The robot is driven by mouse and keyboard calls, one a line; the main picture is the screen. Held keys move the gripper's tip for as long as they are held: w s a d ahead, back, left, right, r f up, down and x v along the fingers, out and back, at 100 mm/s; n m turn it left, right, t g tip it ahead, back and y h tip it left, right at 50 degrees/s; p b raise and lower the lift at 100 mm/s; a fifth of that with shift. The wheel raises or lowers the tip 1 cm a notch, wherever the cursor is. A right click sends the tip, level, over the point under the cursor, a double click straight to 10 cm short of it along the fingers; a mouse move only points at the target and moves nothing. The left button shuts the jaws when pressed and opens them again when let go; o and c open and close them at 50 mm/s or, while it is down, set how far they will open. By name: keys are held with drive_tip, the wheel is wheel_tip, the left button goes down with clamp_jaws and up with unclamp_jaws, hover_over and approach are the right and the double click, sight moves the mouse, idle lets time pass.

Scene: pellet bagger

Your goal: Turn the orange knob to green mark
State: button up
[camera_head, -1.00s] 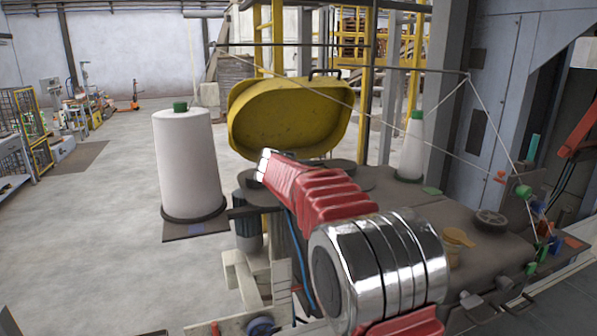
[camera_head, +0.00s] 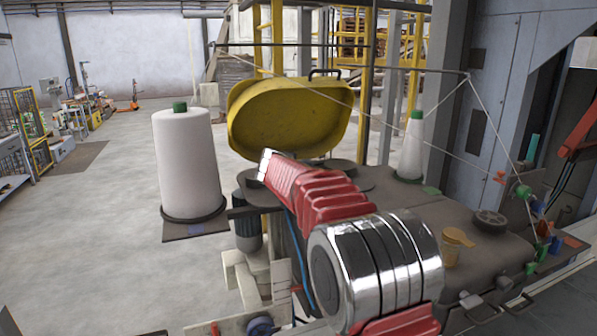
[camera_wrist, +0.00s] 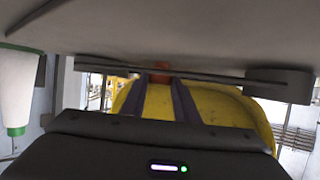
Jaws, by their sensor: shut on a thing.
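The orange knob (camera_wrist: 161,69) shows in the wrist view as a small orange patch at the ends of my two dark fingers. My gripper (camera_wrist: 160,78) is shut on it. The knob's pointer and full outline cannot be made out. In the head view my red and chrome arm reaches away over the machine, and the knob and fingertips are hidden behind it. No green mark for the knob can be made out with certainty. A small green patch (camera_head: 432,190) lies on the machine top.
A yellow cover (camera_head: 290,120) stands open behind my arm. A large white thread cone (camera_head: 187,160) is on the left, a smaller one (camera_head: 411,150) on the right. Thin threads cross above the machine top (camera_head: 400,205). An amber cup (camera_head: 452,250) sits right of my arm.

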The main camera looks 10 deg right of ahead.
drive_tip(key=shift+n+y, duration=0.3)
drive_tip(key=shift+d, duration=0.1)
drive_tip(key=shift+f+n+t+y, duration=0.15)
drive_tip(key=shift+n+y, duration=0.3)
drive_tip(key=shift+y, duration=0.1)
drive_tip(key=shift+f+n+t+y, duration=0.1)
drive_tip(key=shift+n+t+y, duration=0.05)
drive_tip(key=shift+n+y, duration=0.7)
drive_tip(key=shift+y, duration=0.1)
drive_tip(key=shift+r, duration=0.1)
drive_tip(key=o, duration=1.1)
drive_tip(key=shift+d+r, duration=0.1)
drive_tip(key=shift+c, duration=0.2)
drive_tip(key=shift+s+r, duration=0.1)
drive_tip(key=shift+s, duration=0.1)
drive_tip(key=shift+f+v, duration=0.15)
drive_tip(key=shift+v, duration=3.2)
drive_tip(key=shift+f+v, duration=0.15)
drive_tip(key=shift+v, duration=3.2)
